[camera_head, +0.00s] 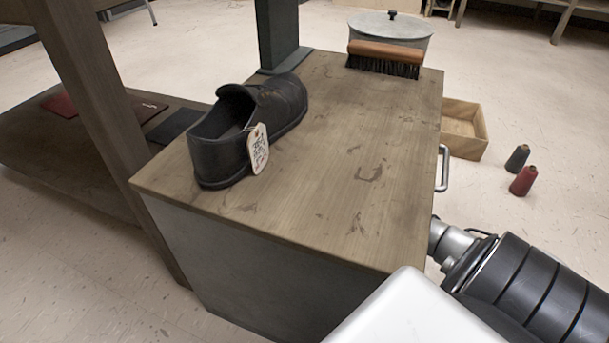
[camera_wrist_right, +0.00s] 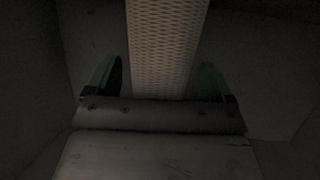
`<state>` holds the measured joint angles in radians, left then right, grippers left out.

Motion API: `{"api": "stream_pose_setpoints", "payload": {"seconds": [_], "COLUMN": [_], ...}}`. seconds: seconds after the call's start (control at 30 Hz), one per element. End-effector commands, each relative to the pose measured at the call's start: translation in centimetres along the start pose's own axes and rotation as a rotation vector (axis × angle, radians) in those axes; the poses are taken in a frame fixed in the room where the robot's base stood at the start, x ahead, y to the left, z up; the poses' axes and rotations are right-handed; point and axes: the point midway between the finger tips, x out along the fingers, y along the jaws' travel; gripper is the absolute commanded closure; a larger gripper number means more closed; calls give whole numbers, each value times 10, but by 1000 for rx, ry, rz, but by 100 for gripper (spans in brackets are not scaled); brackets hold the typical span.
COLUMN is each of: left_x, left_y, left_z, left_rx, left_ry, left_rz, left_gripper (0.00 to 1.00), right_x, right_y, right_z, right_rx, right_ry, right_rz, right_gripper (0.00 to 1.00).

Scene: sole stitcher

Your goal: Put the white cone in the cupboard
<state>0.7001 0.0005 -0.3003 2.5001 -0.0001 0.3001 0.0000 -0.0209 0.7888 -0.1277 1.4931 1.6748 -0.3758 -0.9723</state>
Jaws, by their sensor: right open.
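A pale, cross-woven piece (camera_wrist_right: 168,35), which looks like the white cone, shows in the right wrist view. It runs from the top edge down between my right fingers. My right gripper (camera_wrist_right: 160,76) is open, with a dark green finger on each side and a gap between each finger and the pale piece. The surroundings there are very dark, like an enclosed space. In the head view the cupboard (camera_head: 350,215) has a wooden top, and my right arm reaches to its right side, where the gripper is hidden. My left gripper is not in view.
A black shoe (camera_head: 250,125) with a tag and a brush (camera_head: 385,58) are on the cupboard top. A lidded metal pot (camera_head: 395,26) stands behind. A metal handle (camera_head: 443,168) is on the right side. A wooden box (camera_head: 465,130), a black cone (camera_head: 517,158) and a red cone (camera_head: 523,181) are on the floor.

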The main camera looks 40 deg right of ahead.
Motion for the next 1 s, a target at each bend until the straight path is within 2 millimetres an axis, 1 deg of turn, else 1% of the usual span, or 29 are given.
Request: {"api": "stream_pose_setpoints", "payload": {"seconds": [0.13, 0.27, 0.6, 0.73, 0.83, 1.0], "left_x": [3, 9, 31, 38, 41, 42], "left_y": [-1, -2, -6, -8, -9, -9], "left_z": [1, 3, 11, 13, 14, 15], "left_rx": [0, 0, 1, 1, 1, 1], "left_ry": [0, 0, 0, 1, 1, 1], "left_rz": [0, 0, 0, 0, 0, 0], "left_gripper": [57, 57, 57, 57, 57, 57], "right_x": [-4, -19, -82, -103, -113, -121], "right_y": [0, -1, -1, -1, -1, 0], "right_z": [-2, -2, -3, -3, -2, -2], "right_rx": [1, 2, 5, 3, 3, 1], "right_ry": [-1, -3, -2, -1, -1, 1], "right_rz": [0, -1, -1, -1, -1, 0], "right_gripper": [17, 17, 17, 17, 17, 17]}}
